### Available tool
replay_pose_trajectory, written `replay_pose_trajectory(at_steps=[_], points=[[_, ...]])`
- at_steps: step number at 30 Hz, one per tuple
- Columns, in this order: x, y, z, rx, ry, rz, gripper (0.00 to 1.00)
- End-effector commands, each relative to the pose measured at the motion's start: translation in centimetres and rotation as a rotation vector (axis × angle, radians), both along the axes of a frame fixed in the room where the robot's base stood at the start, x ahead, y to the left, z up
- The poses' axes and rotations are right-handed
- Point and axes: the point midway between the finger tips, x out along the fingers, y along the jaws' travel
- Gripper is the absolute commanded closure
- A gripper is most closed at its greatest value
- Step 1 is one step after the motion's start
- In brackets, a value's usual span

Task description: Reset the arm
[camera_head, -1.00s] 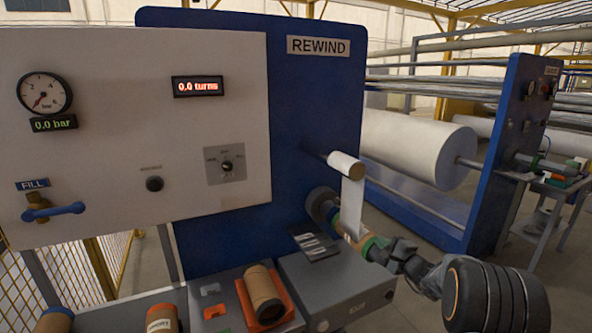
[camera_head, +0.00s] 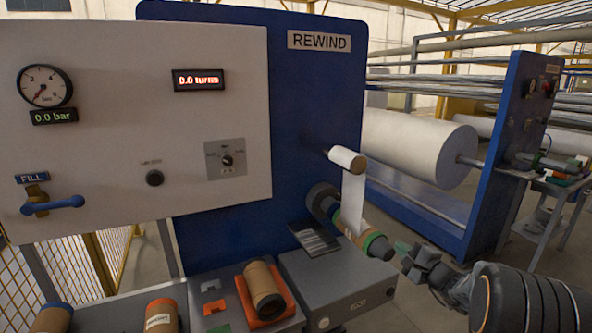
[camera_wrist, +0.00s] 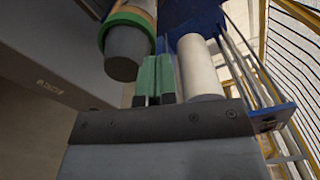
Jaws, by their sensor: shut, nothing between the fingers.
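My gripper (camera_head: 402,247) is just right of the lower spindle and apart from it, with empty space between. In the wrist view, its green finger pads (camera_wrist: 157,75) are together with nothing between them. A brown core (camera_head: 352,226) with a green end ring (camera_head: 377,246) sits on the lower spindle of the blue REWIND panel (camera_head: 310,110). White film (camera_head: 353,200) runs down to it from the small upper roll (camera_head: 345,160). The green-ringed core end (camera_wrist: 122,25) is above and left of my fingers in the wrist view.
More cores (camera_head: 160,317) stand at the front left. A large white roll (camera_head: 420,145) is behind right. Open floor lies right of the bench.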

Motion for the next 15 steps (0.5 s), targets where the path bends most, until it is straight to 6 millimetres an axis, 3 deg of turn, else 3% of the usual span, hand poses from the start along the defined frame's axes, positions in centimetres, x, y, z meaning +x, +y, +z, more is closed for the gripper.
replay_pose_trajectory(at_steps=[5,8,11,15], points=[[-0.1,0.3,-0.5,0.026,0.042,0.015,1.00],[-1.3,1.7,-3.0,-0.004,0.152,0.091,1.00],[-4.1,4.0,-5.7,-0.085,0.300,0.215,1.00],[-9.9,8.2,-7.7,-0.311,0.492,0.437,1.00]])
